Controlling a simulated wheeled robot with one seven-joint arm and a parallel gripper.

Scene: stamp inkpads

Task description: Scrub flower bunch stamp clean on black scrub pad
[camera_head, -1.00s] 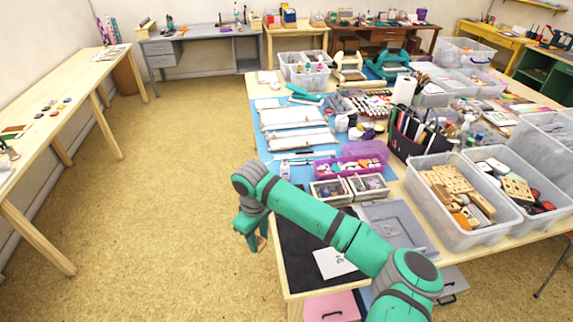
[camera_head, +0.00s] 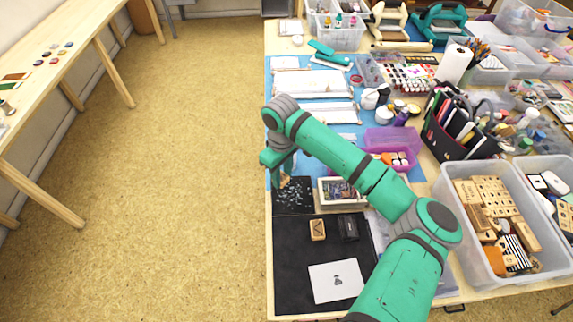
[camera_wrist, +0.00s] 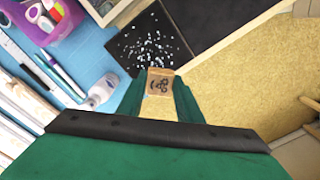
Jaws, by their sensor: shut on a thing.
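My gripper (camera_head: 283,172) is shut on a small wooden block, the flower bunch stamp (camera_head: 285,181). In the wrist view the stamp (camera_wrist: 160,76) sits between the green fingers (camera_wrist: 158,90) and shows a dark picture on its wooden top. The black scrub pad (camera_head: 294,200), speckled with white bits, lies at the table's left edge. The stamp is at the pad's far left part in the head view, and by the near edge of the pad (camera_wrist: 150,38) in the wrist view. I cannot tell whether the stamp touches the pad; its underside is hidden.
A black mat (camera_head: 300,262) nearer me bears a wooden block (camera_head: 317,230), a dark inkpad (camera_head: 348,228) and a printed white card (camera_head: 336,282). A framed box (camera_head: 342,191) stands right of the pad. In the wrist view a bottle (camera_wrist: 101,92) lies close left of the gripper.

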